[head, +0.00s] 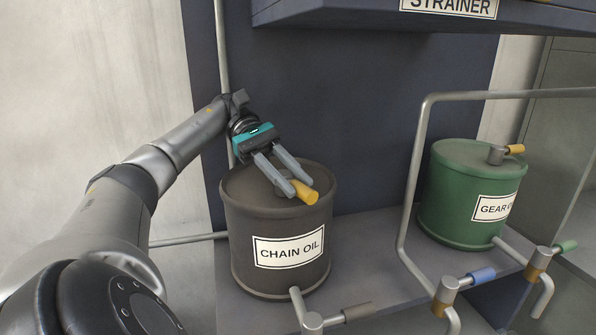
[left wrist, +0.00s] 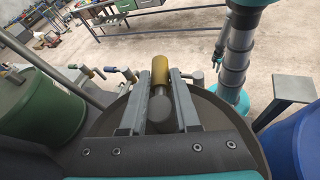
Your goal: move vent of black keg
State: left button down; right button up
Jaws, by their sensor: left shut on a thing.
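The black keg (head: 275,215) is dark grey-brown, labelled CHAIN OIL, and stands upright on a shelf. Its vent (head: 306,194) has a yellow handle on top of the lid, pointing toward the front right. My left gripper (head: 297,189) comes down over the lid from behind and is shut on the vent, one finger on each side. In the left wrist view the yellow handle and grey round hub of the vent (left wrist: 160,70) lie between the fingers. The fingers hide part of the vent in the head view. My right gripper is not seen.
A green keg (head: 470,190) labelled GEAR O… with its own yellow-handled vent (head: 514,149) stands to the right. A grey pipe rail (head: 418,150) rises between the kegs. Taps (head: 355,312) stick out in front. A STRAINER shelf (head: 400,15) overhangs above.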

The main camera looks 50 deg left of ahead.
pick_arm(q)
jog(key=shift+f, duration=0.35)
jog(key=c, duration=0.9)
grip_release()
jog(key=shift+o, duration=1.2)
jog(key=shift+w, duration=0.1)
jog(key=shift+r, duration=0.15)
